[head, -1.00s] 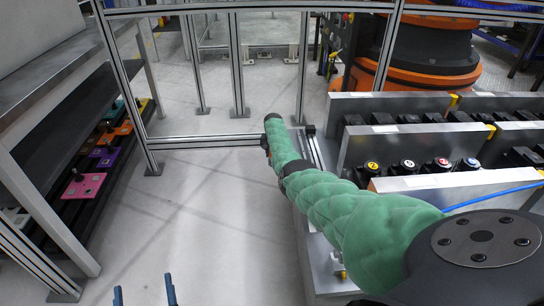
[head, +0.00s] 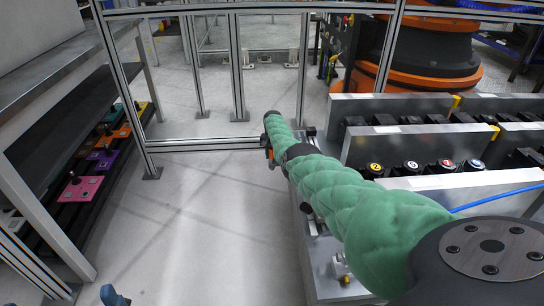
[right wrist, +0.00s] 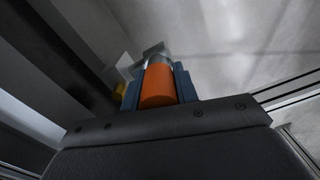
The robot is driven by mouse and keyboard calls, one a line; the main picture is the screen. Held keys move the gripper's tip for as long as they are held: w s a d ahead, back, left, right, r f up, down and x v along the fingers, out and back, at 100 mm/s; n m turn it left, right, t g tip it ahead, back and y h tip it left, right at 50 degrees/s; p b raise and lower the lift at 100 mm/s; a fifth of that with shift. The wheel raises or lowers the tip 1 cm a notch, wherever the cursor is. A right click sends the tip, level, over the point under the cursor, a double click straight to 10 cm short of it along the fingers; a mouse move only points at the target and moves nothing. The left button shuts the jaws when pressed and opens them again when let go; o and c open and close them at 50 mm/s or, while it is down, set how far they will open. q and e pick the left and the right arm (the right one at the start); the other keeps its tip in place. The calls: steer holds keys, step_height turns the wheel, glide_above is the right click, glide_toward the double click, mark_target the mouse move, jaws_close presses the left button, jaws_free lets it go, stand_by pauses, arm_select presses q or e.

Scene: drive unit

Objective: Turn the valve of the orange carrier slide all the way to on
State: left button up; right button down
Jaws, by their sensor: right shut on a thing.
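An orange cylinder (right wrist: 159,86), which I take to be the valve of the orange carrier slide, stands between the blue fingers of my right gripper (right wrist: 157,90) in the right wrist view. The fingers are shut on its sides. A pale metallic part shows just beyond its far end. How far the valve is turned cannot be told. In the head view my green-sleeved right arm reaches to the left edge of the metal bench, and its gripper (head: 270,155) is mostly hidden there. A blue tip of my left gripper (head: 113,295) shows at the bottom edge; its jaws cannot be made out.
The metal bench (head: 318,262) at right carries grey walls and a row of numbered black parts (head: 410,168). A blue cable (head: 495,196) crosses it. Open floor lies between.

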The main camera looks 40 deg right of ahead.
steer(key=shift+d+r, duration=0.1)
stand_by(0.3)
steer(key=c, duration=1.1)
jaws_free()
